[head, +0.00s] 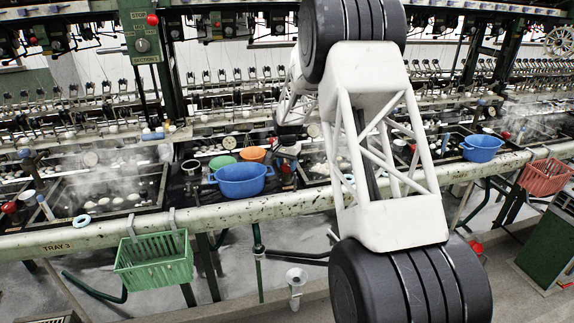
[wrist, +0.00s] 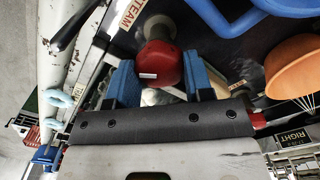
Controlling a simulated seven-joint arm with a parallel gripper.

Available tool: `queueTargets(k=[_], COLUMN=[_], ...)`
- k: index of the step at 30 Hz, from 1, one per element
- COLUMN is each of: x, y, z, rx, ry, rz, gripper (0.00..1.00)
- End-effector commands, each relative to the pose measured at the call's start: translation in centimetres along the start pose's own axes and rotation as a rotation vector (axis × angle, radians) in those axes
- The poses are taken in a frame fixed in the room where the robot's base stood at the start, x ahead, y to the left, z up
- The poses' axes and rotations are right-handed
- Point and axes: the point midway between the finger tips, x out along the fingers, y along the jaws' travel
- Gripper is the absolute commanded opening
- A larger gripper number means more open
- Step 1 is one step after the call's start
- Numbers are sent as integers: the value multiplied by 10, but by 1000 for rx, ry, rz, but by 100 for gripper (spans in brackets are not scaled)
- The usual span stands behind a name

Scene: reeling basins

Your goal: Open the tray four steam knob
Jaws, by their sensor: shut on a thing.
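The red steam knob (wrist: 160,66) shows near the middle of the wrist view, on a short fitting with a white mark on its face. A label with "STEAM" (wrist: 128,14), partly cut off, lies beside it. My gripper (wrist: 158,74) has its two blue-padded fingers on either side of the knob and is shut on it. In the head view my gripper (head: 287,150) is low over the bench behind my arm, and a bit of red shows just below it. The tray number of this knob is not readable; how far it is turned cannot be told.
A blue basin (head: 241,180) and an orange bowl (head: 252,154) stand left of my gripper; the bowl also shows in the wrist view (wrist: 296,70). A green basket (head: 153,262) hangs on the bench front rail (head: 110,236). Steam rises from the tray at left.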

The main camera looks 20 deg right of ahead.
Motion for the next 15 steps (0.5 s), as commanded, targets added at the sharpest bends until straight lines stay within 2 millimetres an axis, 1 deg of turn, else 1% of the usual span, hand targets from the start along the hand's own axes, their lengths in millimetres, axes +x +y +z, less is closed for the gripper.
queueTargets(k=[15], x=[-1], y=[0], z=[0], rx=[-488], ry=[1], rz=[0], gripper=[24])
